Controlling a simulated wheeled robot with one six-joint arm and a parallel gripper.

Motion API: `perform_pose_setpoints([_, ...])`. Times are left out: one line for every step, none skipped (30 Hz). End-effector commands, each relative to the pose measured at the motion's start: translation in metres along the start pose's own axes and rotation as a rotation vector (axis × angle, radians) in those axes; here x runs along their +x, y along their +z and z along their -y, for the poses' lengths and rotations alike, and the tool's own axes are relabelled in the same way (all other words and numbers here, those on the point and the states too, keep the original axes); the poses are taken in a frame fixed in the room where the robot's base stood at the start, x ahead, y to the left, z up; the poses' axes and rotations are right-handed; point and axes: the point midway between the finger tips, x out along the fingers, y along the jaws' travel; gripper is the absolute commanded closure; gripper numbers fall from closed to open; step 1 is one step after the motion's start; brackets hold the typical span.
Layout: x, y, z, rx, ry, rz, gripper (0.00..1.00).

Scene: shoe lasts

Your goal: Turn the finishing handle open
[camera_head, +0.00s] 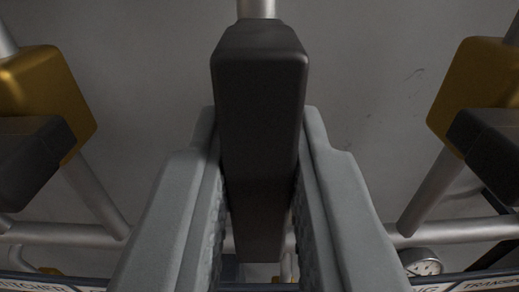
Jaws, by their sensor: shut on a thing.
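A dark grey, block-shaped handle (260,95) stands in the middle of the view, long side running up the picture. A short metal stem shows at its top end. My gripper (259,150) has its two grey fingers on either side of the handle and is shut on it. Part of the handle's lower sides is hidden by the fingers. No label naming this handle can be read, so I cannot tell from the view whether it is the finishing one.
Dark handles on yellow valve bodies stand at the left (45,95) and right (478,85). Metal pipes run below them. A round gauge (422,262) is at lower right. Partly cut label strips line the bottom edge. A plain grey surface (365,90) lies behind.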

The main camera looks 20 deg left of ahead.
Motion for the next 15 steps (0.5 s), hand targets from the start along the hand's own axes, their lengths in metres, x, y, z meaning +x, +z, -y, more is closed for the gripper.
perform_pose_setpoints([0.0001,0.0009,-0.0002,-0.010,0.000,0.001,1.00])
perform_pose_setpoints([0.0001,0.0009,-0.0002,-0.016,0.000,0.001,1.00])
perform_pose_setpoints([0.0001,0.0009,-0.0002,-0.022,0.000,0.001,1.00])
perform_pose_setpoints([0.0001,0.0009,-0.0002,-0.025,0.000,0.001,1.00])
perform_pose_setpoints([0.0001,0.0009,-0.0002,-0.028,0.000,0.001,1.00])
perform_pose_setpoints([0.0001,0.0009,-0.0002,-0.032,0.000,0.001,1.00])
perform_pose_setpoints([0.0001,0.0010,-0.0002,-0.033,0.000,0.001,1.00])
perform_pose_setpoints([0.0001,0.0010,-0.0002,-0.035,0.000,0.001,1.00])
perform_pose_setpoints([0.0001,0.0010,-0.0002,-0.035,0.000,0.001,1.00])
perform_pose_setpoints([0.0001,0.0010,-0.0002,-0.036,0.000,0.001,1.00])
perform_pose_setpoints([0.0001,0.0010,-0.0002,-0.036,0.000,0.001,1.00])
perform_pose_setpoints([0.0001,0.0010,-0.0002,-0.036,0.000,0.002,1.00])
perform_pose_setpoints([0.0001,0.0010,-0.0002,-0.035,0.000,0.002,1.00])
perform_pose_setpoints([0.0001,0.0010,-0.0002,-0.035,0.000,0.002,1.00])
perform_pose_setpoints([0.0001,0.0010,-0.0002,-0.035,0.000,0.002,1.00])
